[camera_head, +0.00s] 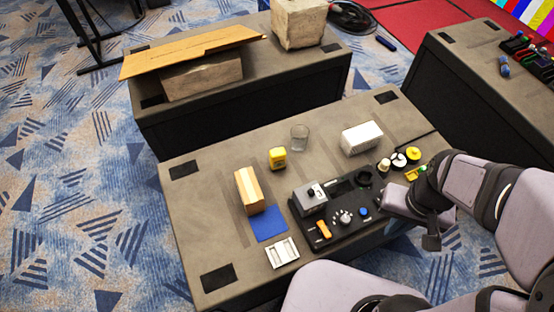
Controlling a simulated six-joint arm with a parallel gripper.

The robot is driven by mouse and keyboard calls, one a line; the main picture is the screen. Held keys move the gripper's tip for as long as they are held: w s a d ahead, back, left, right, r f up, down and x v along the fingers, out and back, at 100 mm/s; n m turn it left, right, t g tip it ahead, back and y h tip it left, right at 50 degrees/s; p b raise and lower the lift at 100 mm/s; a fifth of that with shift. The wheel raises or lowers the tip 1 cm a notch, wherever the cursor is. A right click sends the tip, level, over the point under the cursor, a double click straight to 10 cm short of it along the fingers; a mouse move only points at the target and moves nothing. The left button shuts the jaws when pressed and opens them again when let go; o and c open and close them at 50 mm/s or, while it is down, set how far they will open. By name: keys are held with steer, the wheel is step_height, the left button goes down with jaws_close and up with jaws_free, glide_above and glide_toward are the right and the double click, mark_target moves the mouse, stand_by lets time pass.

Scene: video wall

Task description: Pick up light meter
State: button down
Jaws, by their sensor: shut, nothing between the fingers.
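I cannot tell for sure which thing is the light meter. One candidate is a small grey device with a dark knob (310,196) on the black panel. Another is a small whitish device (282,252) lying flat near the table's front edge. My gripper (392,204) is over the right end of the table, right of both. It is shut and empty, and its fingertips are hard to make out.
The black panel (338,232) carries knobs and an orange piece. A wooden block (249,190), blue square (270,223), yellow cube (277,157), glass (299,138) and white block (361,138) stand around it. Small round items (399,159) sit near my wrist. The table's left side is clear.

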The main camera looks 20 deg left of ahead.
steer(key=c, duration=2.4)
jaws_free()
steer(key=shift+c, duration=0.2)
steer(key=o, duration=1.6)
steer(key=shift+c, duration=0.2)
